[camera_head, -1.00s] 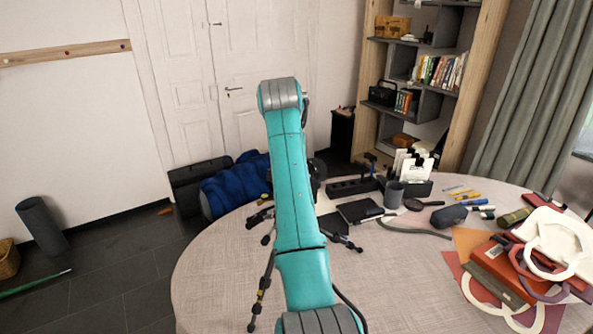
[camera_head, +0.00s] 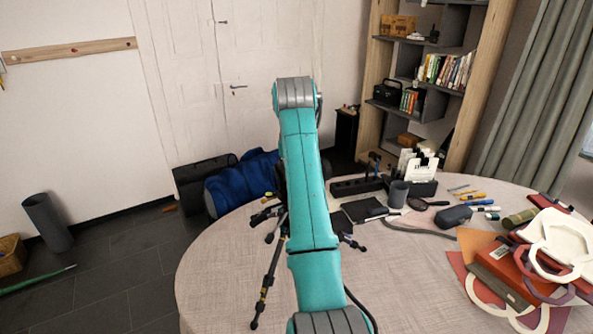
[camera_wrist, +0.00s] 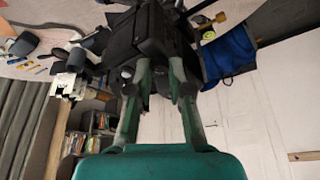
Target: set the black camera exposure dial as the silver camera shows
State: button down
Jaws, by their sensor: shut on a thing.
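In the wrist view, the black camera (camera_wrist: 140,35) is a dark boxy body at the top centre. My gripper (camera_wrist: 158,84) reaches up to it, with its two green fingers on either side of a dark part at the body's near side. The fingers are shut on this part, apparently the exposure dial; its setting cannot be read. In the head view a black tripod (camera_head: 265,285) stands on the table, left of my arm, which hides my gripper and most of the camera. I cannot make out the silver camera.
The round table (camera_head: 220,290) holds a dark cup (camera_head: 398,193), a grey case (camera_head: 454,216), a magnifier (camera_head: 418,204) and a pile of papers and frames (camera_head: 505,265) at right. The table's front left is clear.

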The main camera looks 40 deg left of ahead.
jog(key=n, duration=0.2)
jog(key=n+g+y, duration=0.1)
jog(key=shift+w+d+n, duration=0.15)
jog(key=shift+d+n, duration=0.05)
jog(key=shift+n, duration=0.2)
jog(key=n+g, duration=0.1)
jog(key=n, duration=0.2)
jog(key=shift+w+n+y, duration=0.1)
jog(key=shift+n+y, duration=0.2)
jog(key=n+g, duration=0.1)
jog(key=n, duration=0.3)
jog(key=n+g, duration=0.1)
jog(key=n, duration=0.1)
jog(key=shift+w+n+g, duration=0.25)
jog(key=shift+n+g, duration=0.05)
jog(key=c, duration=1.3)
grip_release()
jog(key=shift+c, duration=0.2)
jog(key=v, duration=1.2)
jog(key=shift+d, duration=0.15)
